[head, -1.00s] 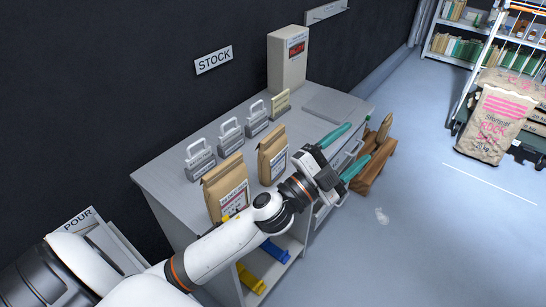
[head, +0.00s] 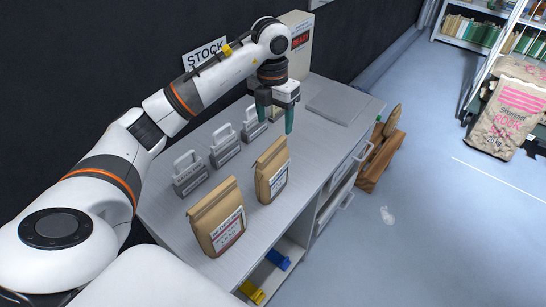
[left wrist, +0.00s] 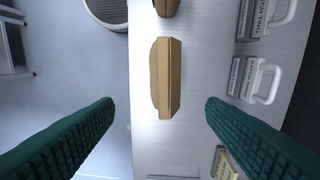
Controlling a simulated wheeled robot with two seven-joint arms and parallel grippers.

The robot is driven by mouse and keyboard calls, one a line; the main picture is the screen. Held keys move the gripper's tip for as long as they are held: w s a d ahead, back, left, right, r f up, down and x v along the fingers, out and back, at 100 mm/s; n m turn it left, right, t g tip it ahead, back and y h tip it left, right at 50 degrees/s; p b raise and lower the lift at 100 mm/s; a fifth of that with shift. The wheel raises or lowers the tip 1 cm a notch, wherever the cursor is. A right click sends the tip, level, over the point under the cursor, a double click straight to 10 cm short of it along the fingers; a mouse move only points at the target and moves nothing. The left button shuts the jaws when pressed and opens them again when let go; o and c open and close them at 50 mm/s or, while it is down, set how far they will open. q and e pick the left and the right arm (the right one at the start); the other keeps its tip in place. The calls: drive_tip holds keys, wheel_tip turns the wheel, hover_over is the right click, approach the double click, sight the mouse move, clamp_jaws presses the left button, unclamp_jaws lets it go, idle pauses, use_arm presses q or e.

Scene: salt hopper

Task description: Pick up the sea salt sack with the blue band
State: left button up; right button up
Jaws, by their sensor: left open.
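Two brown paper sacks stand upright on the grey counter (head: 325,135). The front sack (head: 217,218) has a white label with a reddish lower edge. The other sack (head: 272,168) stands behind it, and its label is too small to read; I cannot make out a blue band on either. My left gripper (head: 277,110) is open and empty, pointing down above the counter, beyond the farther sack. In the left wrist view one sack (left wrist: 166,78) lies ahead between the open fingers, untouched, with part of the other sack (left wrist: 166,7) at the top edge.
Several grey handled blocks (head: 222,145) stand in a row along the wall side. A printed box (head: 300,42) stands behind my left arm. Blue (head: 277,259) and yellow (head: 251,291) items sit on the shelf below. Wooden pieces (head: 380,150) stand beyond the counter's end.

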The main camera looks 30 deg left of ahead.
sight(272, 147)
use_arm(q)
drive_tip(key=shift+y, duration=0.3)
drive_tip(key=f, duration=0.1)
drive_tip(key=f+p, duration=0.1)
drive_tip(key=f, duration=0.1)
drive_tip(key=s+f+p, duration=0.1)
drive_tip(key=f, duration=0.1)
drive_tip(key=shift+a+f, duration=0.1)
drive_tip(key=shift+a, duration=0.15)
drive_tip(key=shift+w+a+f, duration=0.1)
drive_tip(key=shift+f, duration=0.2)
drive_tip(key=f, duration=0.1)
drive_tip(key=f+p, duration=0.2)
drive_tip(key=f, duration=0.1)
drive_tip(key=shift+d+f, duration=0.1)
drive_tip(key=shift+d, duration=0.2)
drive_tip(key=shift+a+f, duration=0.1)
drive_tip(key=shift+f, duration=0.35)
drive_tip(key=shift+c, duration=0.2)
use_arm(e)
drive_tip(key=r, duration=0.2)
drive_tip(key=s+r, duration=0.1)
drive_tip(key=r, duration=0.1)
drive_tip(key=shift+a+r, duration=0.15)
drive_tip(key=shift+r, duration=0.05)
